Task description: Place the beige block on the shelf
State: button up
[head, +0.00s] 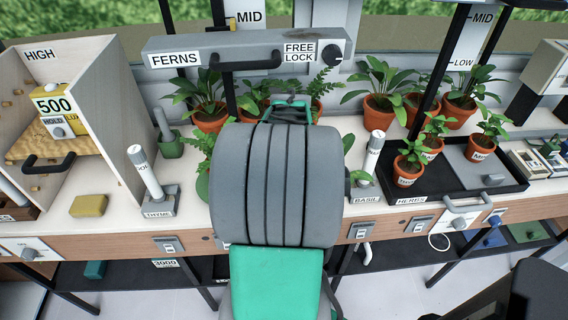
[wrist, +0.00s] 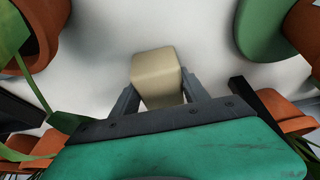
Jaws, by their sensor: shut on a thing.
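The beige block (wrist: 156,68) is in the wrist view, between the two grey fingers of my gripper (wrist: 158,88). My gripper is shut on it. The pale surface behind the block is blurred, and I cannot tell whether the block touches it. In the head view my own arm hides my gripper and the block. A dark shelf (head: 130,275) runs under the bench in the head view. Uprights marked MID and LOW stand at the back, but I cannot tell which shelf is meant.
Potted ferns (head: 205,105) and other plants line the back of the bench. A black tray (head: 455,185) with small pots is at right. A yellowish block (head: 88,205) lies at left, near a white tube on a THYME stand (head: 160,203). A FERNS bar (head: 235,50) crosses above.

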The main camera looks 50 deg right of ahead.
jog(key=shift+r, duration=0.15)
jog(key=o, duration=1.6)
jog(key=shift+r, duration=0.35)
jog(key=v, duration=1.1)
jog(key=shift+a+p, duration=0.25)
jog(key=shift+p, duration=0.1)
jog(key=shift+s+r, duration=0.1)
jog(key=shift+s, duration=0.05)
